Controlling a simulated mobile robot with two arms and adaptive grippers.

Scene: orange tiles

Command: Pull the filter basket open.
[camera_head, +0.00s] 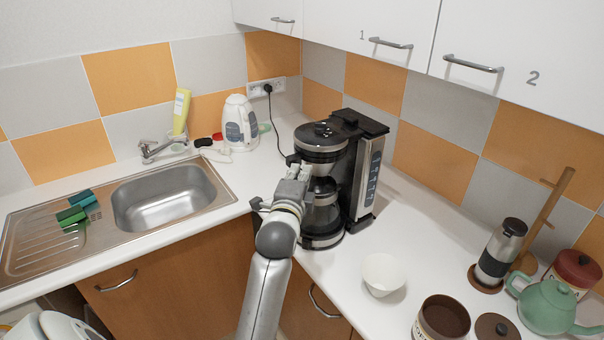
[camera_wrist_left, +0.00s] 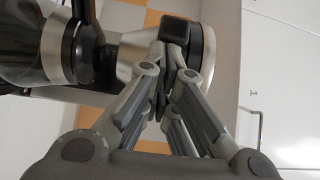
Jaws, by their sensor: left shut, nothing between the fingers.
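The black and silver coffee maker stands on the counter in the head view, with its round filter basket (camera_head: 320,141) at the top front, above the glass carafe (camera_head: 322,192). The basket looks in line with the machine's body. My left gripper (camera_head: 296,174) is at the basket's front left side, just below a small dark tab. In the left wrist view my left gripper (camera_wrist_left: 170,80) has its fingers together and empty, close to a black block (camera_wrist_left: 175,28) beside the silver band. I cannot tell whether they touch. The carafe also shows there (camera_wrist_left: 28,45). My right gripper is not in view.
A white bowl (camera_head: 383,274) stands right of the coffee maker. The kettle (camera_head: 240,122) and sink (camera_head: 165,197) are to the left. The grinder (camera_head: 500,252) and teapot (camera_head: 548,305) are at the right. Wall cupboards (camera_head: 500,40) hang above.

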